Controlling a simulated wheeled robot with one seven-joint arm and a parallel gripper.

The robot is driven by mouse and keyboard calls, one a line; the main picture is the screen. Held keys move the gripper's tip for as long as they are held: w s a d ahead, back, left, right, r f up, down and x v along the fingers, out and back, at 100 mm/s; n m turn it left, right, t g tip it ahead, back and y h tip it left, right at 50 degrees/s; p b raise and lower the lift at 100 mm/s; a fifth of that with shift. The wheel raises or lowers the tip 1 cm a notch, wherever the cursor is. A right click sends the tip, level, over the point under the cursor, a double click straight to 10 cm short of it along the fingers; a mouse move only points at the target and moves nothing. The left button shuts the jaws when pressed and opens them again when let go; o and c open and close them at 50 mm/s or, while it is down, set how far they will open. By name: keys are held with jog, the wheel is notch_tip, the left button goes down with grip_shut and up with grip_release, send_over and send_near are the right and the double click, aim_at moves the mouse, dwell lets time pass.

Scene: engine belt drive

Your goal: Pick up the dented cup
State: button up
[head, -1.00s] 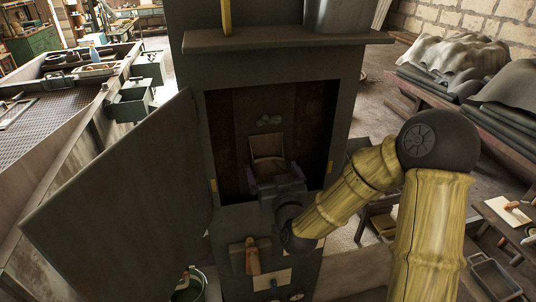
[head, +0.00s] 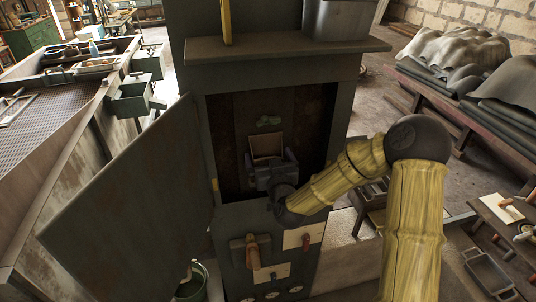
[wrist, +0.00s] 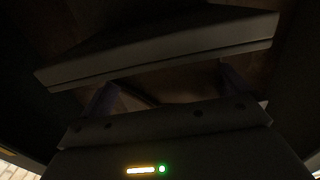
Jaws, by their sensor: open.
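My gripper (head: 274,166) reaches into an open dark metal cabinet (head: 326,140), low in its opening. It is open. Just beyond it in the head view is a squarish shape with a brown inner face (head: 267,146); I cannot tell what it is. A small greenish object (head: 269,121) shows higher up at the back of the cabinet. I cannot make out a dented cup for certain in either view. The wrist view is very dark: the gripper's two purplish fingers (wrist: 168,92) stand apart, with dim brown surfaces between and beyond them.
The cabinet door (head: 130,205) stands open to the left. A shelf (head: 285,49) with a grey metal container (head: 337,18) juts out above the opening. Below are an orange-brown handle (head: 253,255) and gauges. A green bucket (head: 192,285) stands at lower left.

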jog(key=shift+w+a, duration=0.2)
jog(key=shift+w, duration=0.35)
jog(key=c, duration=0.8)
jog(key=shift+s, duration=0.1)
